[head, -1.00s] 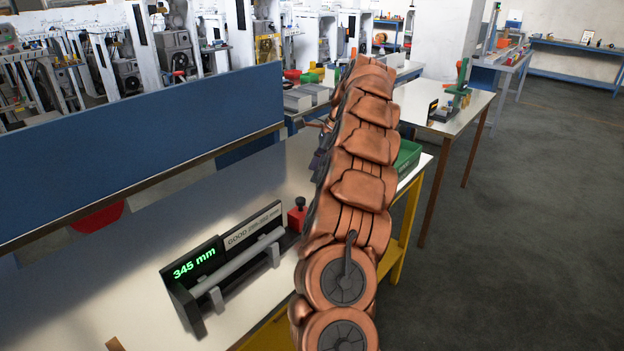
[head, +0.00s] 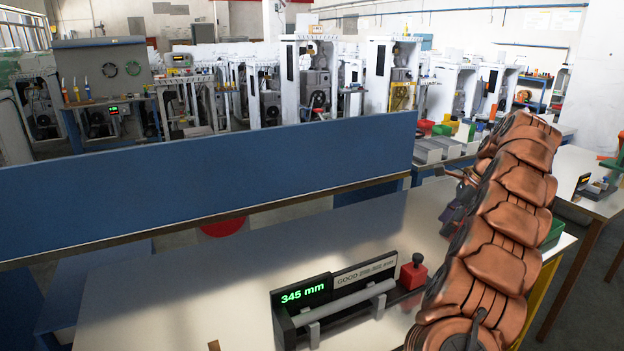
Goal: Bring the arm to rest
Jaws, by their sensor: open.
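My copper-coloured arm (head: 505,215) rises along the right side of the head view, over the right part of the light worktable (head: 200,285). My gripper (head: 455,192) shows only in part at the left edge of the arm, above the table. Its jaws are open and I see nothing held in it. Most of it is hidden behind the arm links.
A measuring gauge (head: 303,293) reading 345 mm stands on the table with a grey rod (head: 345,300) across its supports. A red block with a black knob (head: 413,272) is beside it. A blue panel (head: 200,185) runs behind. The table's left part is clear.

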